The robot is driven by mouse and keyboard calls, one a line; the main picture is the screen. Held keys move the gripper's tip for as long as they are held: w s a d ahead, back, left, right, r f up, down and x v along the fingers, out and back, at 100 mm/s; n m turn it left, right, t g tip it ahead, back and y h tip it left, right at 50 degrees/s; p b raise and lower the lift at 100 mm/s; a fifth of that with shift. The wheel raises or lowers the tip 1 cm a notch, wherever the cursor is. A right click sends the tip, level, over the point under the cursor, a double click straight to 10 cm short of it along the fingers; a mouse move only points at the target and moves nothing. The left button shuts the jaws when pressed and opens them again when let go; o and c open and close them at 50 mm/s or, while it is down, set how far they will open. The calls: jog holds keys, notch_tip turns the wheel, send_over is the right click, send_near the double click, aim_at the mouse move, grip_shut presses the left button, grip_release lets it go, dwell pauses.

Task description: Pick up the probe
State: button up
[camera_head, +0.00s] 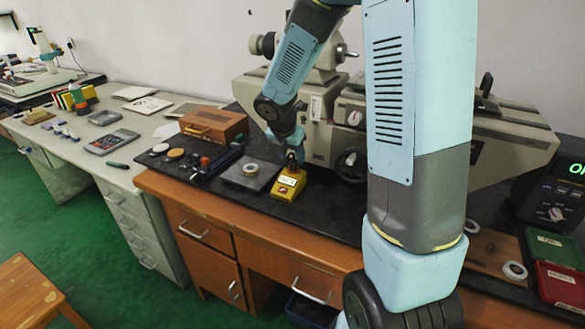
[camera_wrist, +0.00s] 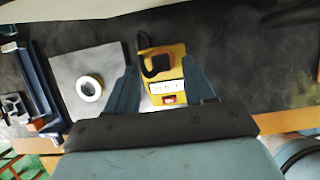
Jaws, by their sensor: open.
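A yellow block (camera_head: 284,190) with a white label stands on the dark bench top, left of the large grey machine. A small dark piece (camera_head: 291,161), which looks like the probe, stands up from its top; I cannot make out its full shape. In the wrist view the dark piece (camera_wrist: 156,66) shows a curved part on the far half of the yellow block (camera_wrist: 176,53). My gripper (camera_head: 292,147) is above the block, pointing down. In the wrist view my gripper (camera_wrist: 160,80) is open, its fingers on either side of the block; contact cannot be told.
A grey plate (camera_head: 237,180) with a metal ring (camera_head: 250,169) lies just left of the block. A blue fixture (camera_head: 217,164) and a wooden box (camera_head: 213,124) are farther left. The large grey machine (camera_head: 330,130) stands close behind and right.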

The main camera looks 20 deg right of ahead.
aim_at(294, 161)
jog(key=x, duration=0.4)
jog(key=c, duration=0.9)
